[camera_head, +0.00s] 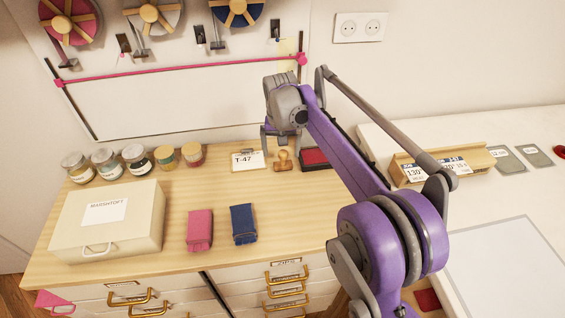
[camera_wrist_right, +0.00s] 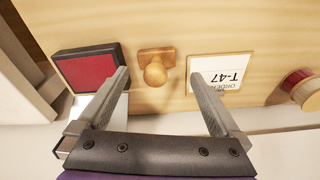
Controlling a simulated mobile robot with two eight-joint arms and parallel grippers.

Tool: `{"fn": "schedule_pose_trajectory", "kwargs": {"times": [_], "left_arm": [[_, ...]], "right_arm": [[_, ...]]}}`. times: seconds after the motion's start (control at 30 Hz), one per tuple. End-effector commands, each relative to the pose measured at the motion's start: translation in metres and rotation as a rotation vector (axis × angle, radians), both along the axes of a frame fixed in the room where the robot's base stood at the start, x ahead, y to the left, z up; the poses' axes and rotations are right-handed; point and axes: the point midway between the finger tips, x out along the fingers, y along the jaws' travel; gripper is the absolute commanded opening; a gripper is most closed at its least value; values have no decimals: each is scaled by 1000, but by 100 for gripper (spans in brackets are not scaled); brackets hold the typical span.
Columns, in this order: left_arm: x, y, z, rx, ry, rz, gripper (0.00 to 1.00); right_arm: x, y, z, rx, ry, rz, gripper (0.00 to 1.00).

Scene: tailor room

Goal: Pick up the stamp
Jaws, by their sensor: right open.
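The wooden stamp (camera_head: 283,160) stands upright on the wooden counter, between a white T-47 order card (camera_head: 247,160) and a red ink pad (camera_head: 313,157). The right wrist view shows the stamp (camera_wrist_right: 155,69) with its round knob facing the camera. My right gripper (camera_head: 283,138) is open and empty, above and behind the stamp in the head view. In the right wrist view its two fingers (camera_wrist_right: 160,82) are spread, with the stamp in the gap between them and no contact visible. My left gripper is not in view.
Several jars (camera_head: 137,159) stand along the back left of the wooden counter (camera_head: 160,205). A cream box (camera_head: 108,225), a pink bundle (camera_head: 200,230) and a blue bundle (camera_head: 243,224) lie in front. A wooden holder (camera_head: 408,172) stands on the white table at right.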

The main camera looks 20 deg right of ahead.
Motion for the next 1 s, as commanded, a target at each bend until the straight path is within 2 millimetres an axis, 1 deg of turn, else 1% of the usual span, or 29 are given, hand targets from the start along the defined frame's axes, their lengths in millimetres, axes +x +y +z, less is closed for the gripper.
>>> {"fn": "schedule_pose_trajectory", "kwargs": {"times": [0.2,0.33,0.43,0.63,0.67,0.8,0.97,1.0], "left_arm": [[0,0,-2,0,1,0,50],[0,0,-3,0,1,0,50],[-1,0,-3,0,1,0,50],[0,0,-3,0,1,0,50],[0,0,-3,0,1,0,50],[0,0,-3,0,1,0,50],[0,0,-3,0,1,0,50],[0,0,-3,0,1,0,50]], "right_arm": [[3,-7,-30,0,0,-1,100],[5,-8,-45,0,0,0,100],[5,-8,-50,0,0,0,100],[5,-8,-50,0,0,0,100],[5,-8,-50,0,0,0,96],[5,-8,-50,0,0,0,71],[5,-8,-50,0,0,0,42],[5,-8,-50,0,0,0,35]]}}
